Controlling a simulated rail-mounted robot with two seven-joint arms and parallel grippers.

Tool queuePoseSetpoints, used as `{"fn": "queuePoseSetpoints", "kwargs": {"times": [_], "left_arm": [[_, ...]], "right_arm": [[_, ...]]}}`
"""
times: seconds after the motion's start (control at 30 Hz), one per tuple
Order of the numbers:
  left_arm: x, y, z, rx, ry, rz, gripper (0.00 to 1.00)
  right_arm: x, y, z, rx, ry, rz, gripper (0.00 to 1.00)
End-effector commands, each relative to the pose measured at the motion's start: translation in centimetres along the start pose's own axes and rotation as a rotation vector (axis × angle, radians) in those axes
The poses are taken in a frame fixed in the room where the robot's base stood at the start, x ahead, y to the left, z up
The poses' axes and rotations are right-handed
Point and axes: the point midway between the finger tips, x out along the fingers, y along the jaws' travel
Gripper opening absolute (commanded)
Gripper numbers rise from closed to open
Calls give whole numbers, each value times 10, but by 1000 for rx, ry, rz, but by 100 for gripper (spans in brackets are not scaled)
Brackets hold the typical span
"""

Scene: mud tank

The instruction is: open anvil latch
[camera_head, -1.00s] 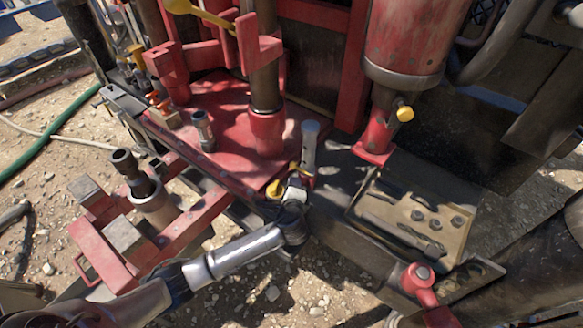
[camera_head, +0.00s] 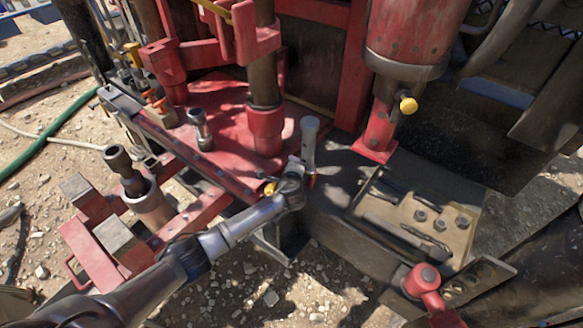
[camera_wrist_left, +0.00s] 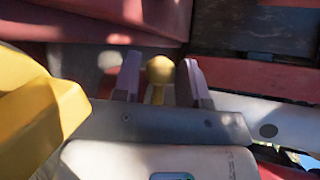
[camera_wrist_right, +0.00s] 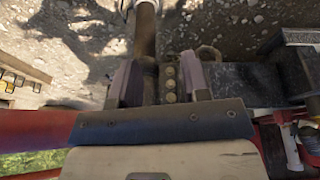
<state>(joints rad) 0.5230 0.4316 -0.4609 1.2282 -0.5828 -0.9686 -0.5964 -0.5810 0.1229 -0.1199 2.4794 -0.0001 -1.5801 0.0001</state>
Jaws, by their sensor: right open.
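A small yellow knob (camera_head: 270,187) sits at the front edge of the red deck in the head view, partly hidden by my left gripper (camera_head: 290,172). A grey upright handle (camera_head: 309,140) stands just behind the gripper. In the left wrist view, a yellow round-ended knob (camera_wrist_left: 160,72) stands between the two fingers of my left gripper (camera_wrist_left: 161,80), with a gap on each side. I cannot tell for certain which part is the anvil latch. My right gripper (camera_wrist_right: 163,82) is open in the right wrist view, with nothing gripped; it is not seen in the head view.
A large yellow part (camera_wrist_left: 45,115) is close on the left of the left wrist view. A red cylinder (camera_head: 415,40) hangs right of the deck (camera_head: 225,125). A tool tray (camera_head: 400,240) lies at right. A row of round bolts (camera_wrist_right: 170,80) shows beyond my right fingers.

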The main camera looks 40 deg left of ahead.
Motion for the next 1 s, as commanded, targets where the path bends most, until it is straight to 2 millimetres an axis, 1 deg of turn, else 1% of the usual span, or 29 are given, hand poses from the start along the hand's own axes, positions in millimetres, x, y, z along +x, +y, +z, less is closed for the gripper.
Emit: {"fn": "queuePoseSetpoints", "kwargs": {"times": [0.33, 0.73, 0.93, 1.0], "left_arm": [[2, 0, 0, -1, 1, -1, 38], [1, -1, 0, -1, 1, -1, 0], [1, -1, 0, -1, 0, -1, 0], [1, 0, 3, -3, -8, 2, 0]], "right_arm": [[0, -2, -1, 6, 2, -5, 43], [0, -2, -1, 6, 2, -5, 43], [0, 0, -1, 1, 2, -1, 43], [-2, 0, -1, -2, 2, 1, 43]]}}
